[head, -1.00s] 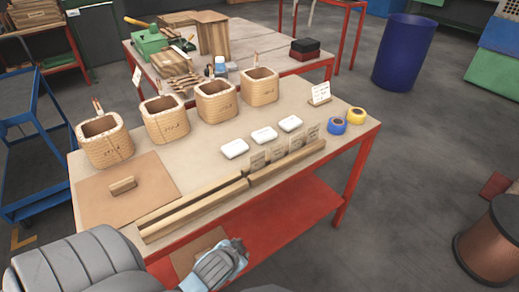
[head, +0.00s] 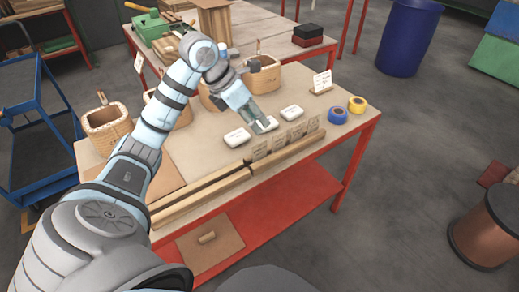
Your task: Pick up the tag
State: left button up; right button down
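Several small grey-brown tags (head: 260,150) stand upright in a row in the slotted wooden rail (head: 290,148) near the table's front edge. My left gripper (head: 263,127) points down over the table, just behind the tags and at the middle white pad (head: 270,125), which it partly covers. Its fingertips are small and overlap the pad, so I cannot tell whether they are open or touching anything. No tag is visibly held. My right gripper is not in view.
White pads (head: 237,137) lie behind the rail. Blue tape (head: 338,115), yellow tape (head: 357,105) and a white card (head: 322,82) are at the right.

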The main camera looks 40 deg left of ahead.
aim_at(259, 144)
pick_arm(q)
jog(key=shift+n+g+y, duration=0.3)
jog(key=shift+g+y, duration=0.2)
jog(key=shift+y, duration=0.3)
jog(key=a+x, duration=0.1)
jog(key=x, duration=0.3)
jog(key=b+x, duration=0.1)
jog(key=x, duration=0.3)
jog(key=s+a+x, duration=0.1)
jog(key=x, duration=0.4)
jog(key=shift+a+f, duration=0.25)
jog(key=shift+f, duration=0.2)
grip_shut()
